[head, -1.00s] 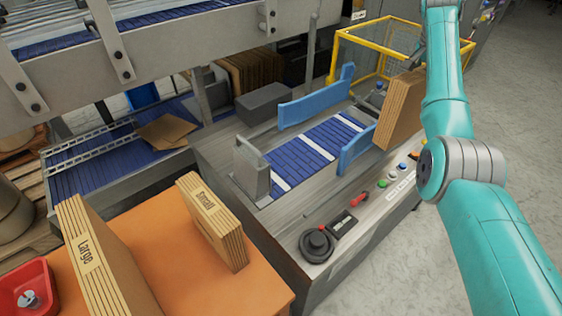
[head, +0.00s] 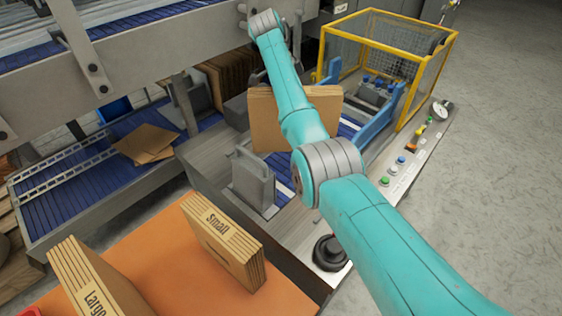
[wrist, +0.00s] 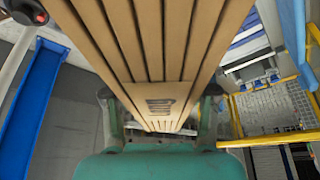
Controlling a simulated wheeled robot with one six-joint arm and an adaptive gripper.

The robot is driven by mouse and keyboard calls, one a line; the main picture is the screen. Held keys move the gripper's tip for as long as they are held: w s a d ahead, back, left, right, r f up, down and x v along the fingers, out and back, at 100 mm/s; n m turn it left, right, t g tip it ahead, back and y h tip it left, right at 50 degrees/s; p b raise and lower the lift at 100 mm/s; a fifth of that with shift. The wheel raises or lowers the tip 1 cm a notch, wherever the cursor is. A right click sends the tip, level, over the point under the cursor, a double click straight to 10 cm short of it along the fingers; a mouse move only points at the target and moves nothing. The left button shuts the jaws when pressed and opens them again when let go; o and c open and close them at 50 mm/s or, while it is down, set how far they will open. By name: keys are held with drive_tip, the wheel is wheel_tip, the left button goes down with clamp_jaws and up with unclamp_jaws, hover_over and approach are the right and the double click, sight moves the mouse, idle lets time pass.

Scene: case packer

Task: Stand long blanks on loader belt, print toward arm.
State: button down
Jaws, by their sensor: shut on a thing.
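My gripper (wrist: 160,118) is shut on a bundle of brown cardboard blanks (wrist: 150,40), one finger on each side in the wrist view. A dark printed patch shows on the bundle's near edge there. In the head view the bundle (head: 266,122) is upright above the loader belt (head: 347,130), behind my arm, which hides its middle and my gripper. Whether it touches the belt cannot be told. On the orange table, a bundle marked Large (head: 90,285) and one marked Small (head: 222,240) stand upright.
A grey metal plate (head: 252,182) stands at the belt's near end. A blue guide (head: 378,122) and a yellow mesh cage (head: 385,45) are to the right. Buttons (head: 395,170) line the front edge. A conveyor frame (head: 150,55) overhangs the back left.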

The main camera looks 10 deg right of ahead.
drive_tip(key=shift+a+f, duration=0.2)
drive_tip(key=shift+f, duration=2.35)
drive_tip(key=shift+a+f, duration=0.2)
drive_tip(key=shift+f, duration=2.4)
drive_tip(key=shift+c, duration=1.6)
unclamp_jaws()
drive_tip(key=shift+s, duration=0.1)
drive_tip(key=v, duration=1.2)
